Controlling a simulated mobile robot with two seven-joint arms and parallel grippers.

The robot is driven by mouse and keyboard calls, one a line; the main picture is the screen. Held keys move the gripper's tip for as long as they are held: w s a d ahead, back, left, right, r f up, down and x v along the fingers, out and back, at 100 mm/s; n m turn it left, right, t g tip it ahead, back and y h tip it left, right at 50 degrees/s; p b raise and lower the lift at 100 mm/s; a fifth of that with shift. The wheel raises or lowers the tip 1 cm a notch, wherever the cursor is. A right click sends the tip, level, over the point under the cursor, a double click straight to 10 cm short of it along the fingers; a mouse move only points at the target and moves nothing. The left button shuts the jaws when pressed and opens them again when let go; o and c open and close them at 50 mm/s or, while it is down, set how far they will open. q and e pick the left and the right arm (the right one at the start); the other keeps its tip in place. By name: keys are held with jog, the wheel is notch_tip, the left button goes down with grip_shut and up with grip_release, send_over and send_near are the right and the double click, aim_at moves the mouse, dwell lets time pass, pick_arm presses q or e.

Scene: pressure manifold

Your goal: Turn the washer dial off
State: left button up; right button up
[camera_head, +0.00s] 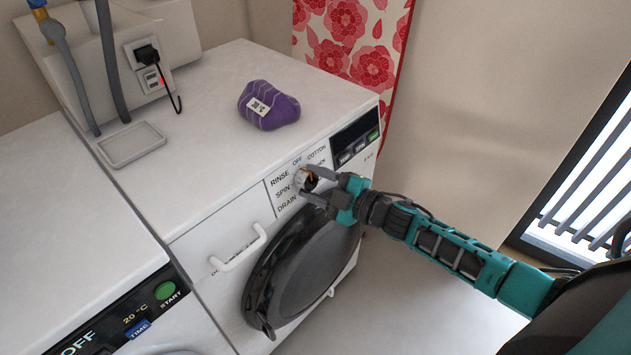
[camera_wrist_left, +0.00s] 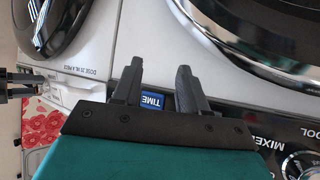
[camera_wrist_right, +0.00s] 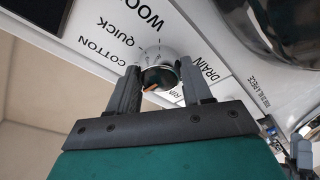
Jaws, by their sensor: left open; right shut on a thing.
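The washer (camera_head: 215,160) stands in the middle of the head view, and its dial (camera_head: 301,183) is on the front panel above the round door. OFF, COTTON, RINSE, SPIN and DRAIN are printed around the dial. My right gripper (camera_head: 306,176) is shut on the dial.
A purple package (camera_head: 269,105) and a shallow white tray (camera_head: 131,144) lie on the washer top. The dark round door (camera_head: 305,255) and a white drawer handle (camera_head: 240,249) are below the panel. A second machine with a green START button (camera_head: 165,290) stands at left.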

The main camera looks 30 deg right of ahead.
jog(key=shift+n, duration=0.3)
jog(key=o, duration=1)
jog(key=shift+o, duration=0.2)
jog(key=shift+s+d, duration=0.1)
jog(key=p+v, duration=0.1)
jog(key=v, duration=1.1)
jog(key=shift+s+d+r, duration=0.15)
jog(key=shift+s, duration=0.15)
